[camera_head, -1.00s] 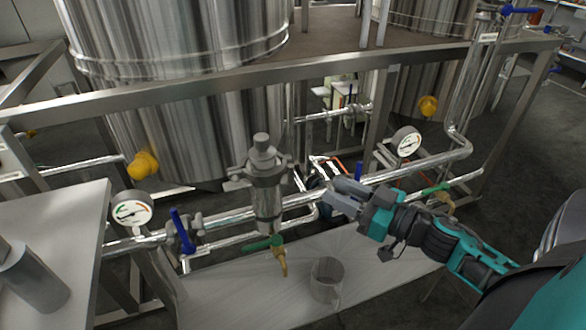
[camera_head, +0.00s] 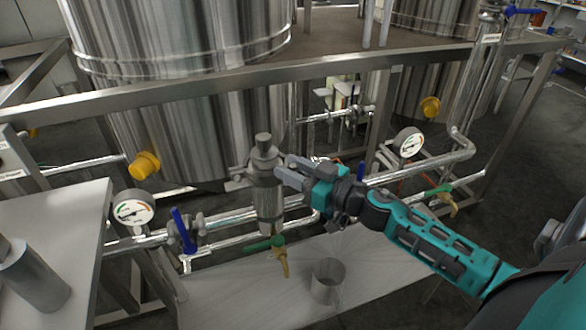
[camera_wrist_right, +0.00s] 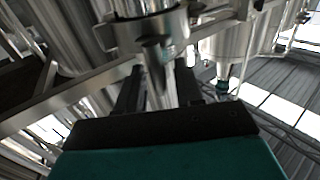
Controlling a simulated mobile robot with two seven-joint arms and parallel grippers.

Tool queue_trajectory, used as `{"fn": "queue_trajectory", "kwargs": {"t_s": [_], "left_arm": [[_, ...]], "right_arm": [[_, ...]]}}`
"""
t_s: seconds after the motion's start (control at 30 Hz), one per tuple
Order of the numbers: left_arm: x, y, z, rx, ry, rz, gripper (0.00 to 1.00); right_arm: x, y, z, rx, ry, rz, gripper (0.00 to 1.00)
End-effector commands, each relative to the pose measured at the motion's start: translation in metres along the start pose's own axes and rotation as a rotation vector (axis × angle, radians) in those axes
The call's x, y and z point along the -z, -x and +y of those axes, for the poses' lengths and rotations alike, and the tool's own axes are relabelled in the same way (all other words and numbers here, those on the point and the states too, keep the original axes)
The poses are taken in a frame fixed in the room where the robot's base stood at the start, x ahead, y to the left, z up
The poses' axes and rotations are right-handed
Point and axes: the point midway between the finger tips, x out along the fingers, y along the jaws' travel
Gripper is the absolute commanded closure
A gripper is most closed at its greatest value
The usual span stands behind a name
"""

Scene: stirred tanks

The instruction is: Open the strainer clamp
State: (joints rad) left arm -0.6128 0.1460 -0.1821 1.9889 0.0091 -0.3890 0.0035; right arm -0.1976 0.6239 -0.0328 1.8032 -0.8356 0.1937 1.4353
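The strainer (camera_head: 268,205) is an upright metal cylinder on the pipe, with a grey cap on top. Its clamp (camera_head: 262,172) is a grey band around the upper body, with a part sticking out to the left. My right gripper (camera_head: 284,172) is at the right side of the clamp, with its fingertips close to it. In the right wrist view, the band (camera_wrist_right: 150,32) is just ahead, and a clamp part (camera_wrist_right: 160,55) hangs between my two separated fingers. Whether they touch it I cannot tell. My left gripper is not in view.
A blue-handled valve (camera_head: 183,230) and a gauge (camera_head: 133,210) are left of the strainer. A green-handled tap (camera_head: 265,243) is below it, above a metal cup (camera_head: 327,281) on a low bench (camera_head: 230,300). A frame rail (camera_head: 200,85) crosses above. A grey cylinder (camera_head: 35,278) stands on the left table.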

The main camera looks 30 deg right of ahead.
Motion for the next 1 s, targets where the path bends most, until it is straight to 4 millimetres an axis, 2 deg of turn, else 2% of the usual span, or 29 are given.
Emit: {"fn": "queue_trajectory", "kwargs": {"t_s": [0.23, 0.6, 1.0], "left_arm": [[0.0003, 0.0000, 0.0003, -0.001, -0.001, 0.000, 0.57], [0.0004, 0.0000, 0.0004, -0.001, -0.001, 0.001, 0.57], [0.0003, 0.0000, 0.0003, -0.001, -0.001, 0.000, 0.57]], "right_arm": [[0.0000, -0.0004, 0.0001, 0.000, 0.000, 0.000, 0.65], [0.0000, -0.0002, -0.0002, 0.000, 0.000, 0.000, 1.00], [-0.0001, -0.0002, -0.0005, 0.001, -0.001, 0.000, 1.00]]}}
